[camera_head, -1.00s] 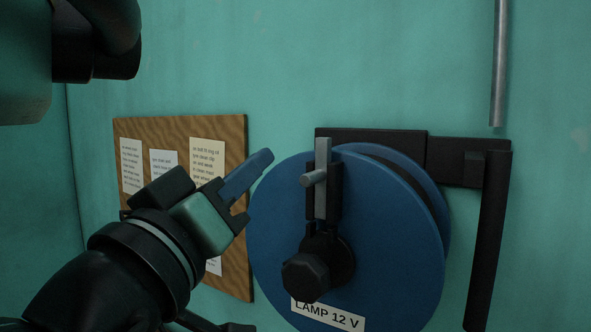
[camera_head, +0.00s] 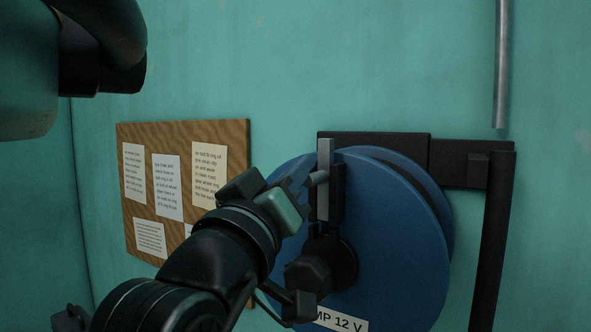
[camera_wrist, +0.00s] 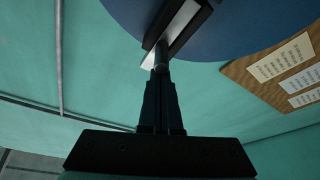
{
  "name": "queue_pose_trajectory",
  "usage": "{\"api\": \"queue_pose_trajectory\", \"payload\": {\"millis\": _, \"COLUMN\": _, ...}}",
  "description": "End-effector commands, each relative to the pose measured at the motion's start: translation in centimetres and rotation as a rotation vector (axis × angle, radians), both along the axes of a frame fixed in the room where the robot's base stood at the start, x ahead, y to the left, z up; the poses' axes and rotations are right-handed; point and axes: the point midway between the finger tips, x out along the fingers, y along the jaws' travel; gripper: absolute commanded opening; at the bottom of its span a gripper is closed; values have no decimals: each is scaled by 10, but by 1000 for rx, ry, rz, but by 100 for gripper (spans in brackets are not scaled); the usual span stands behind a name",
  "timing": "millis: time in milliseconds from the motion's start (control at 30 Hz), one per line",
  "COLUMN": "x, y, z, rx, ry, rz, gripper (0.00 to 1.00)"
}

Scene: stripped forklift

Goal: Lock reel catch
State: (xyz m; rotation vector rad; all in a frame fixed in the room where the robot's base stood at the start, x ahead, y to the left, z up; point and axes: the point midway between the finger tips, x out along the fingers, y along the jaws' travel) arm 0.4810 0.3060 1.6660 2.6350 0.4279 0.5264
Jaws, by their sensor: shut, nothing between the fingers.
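The blue reel (camera_head: 400,230) hangs on the wall at the right, with a "LAMP 12 V" label partly hidden by my arm. Its catch is a grey upright bar (camera_head: 325,205) in a black guide, with a short grey peg (camera_head: 318,178) sticking out toward the left. My gripper (camera_head: 302,183) is shut and empty at the free end of the peg. In the wrist view the closed fingertips (camera_wrist: 161,76) line up with the peg (camera_wrist: 162,54); I cannot tell whether they touch. The bar also shows in the wrist view (camera_wrist: 182,20).
A black bracket (camera_head: 375,142) backs the reel, and a black post (camera_head: 494,245) stands to its right. A grey pipe (camera_head: 500,60) runs down at the upper right. A brown notice board (camera_head: 185,130) with papers is at the left. A black knob (camera_head: 306,276) sits below the catch.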

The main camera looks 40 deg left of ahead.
Motion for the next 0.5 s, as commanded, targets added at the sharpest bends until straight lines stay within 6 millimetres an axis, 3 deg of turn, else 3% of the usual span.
{"api": "queue_pose_trajectory", "payload": {"millis": 167, "x": 0, "y": 0, "z": -2, "rx": 0, "ry": 0, "rz": 0, "gripper": 0}}
{"api": "queue_pose_trajectory", "payload": {"millis": 500, "x": 0, "y": 0, "z": -36, "rx": -1, "ry": 1, "rz": -1, "gripper": 0}}
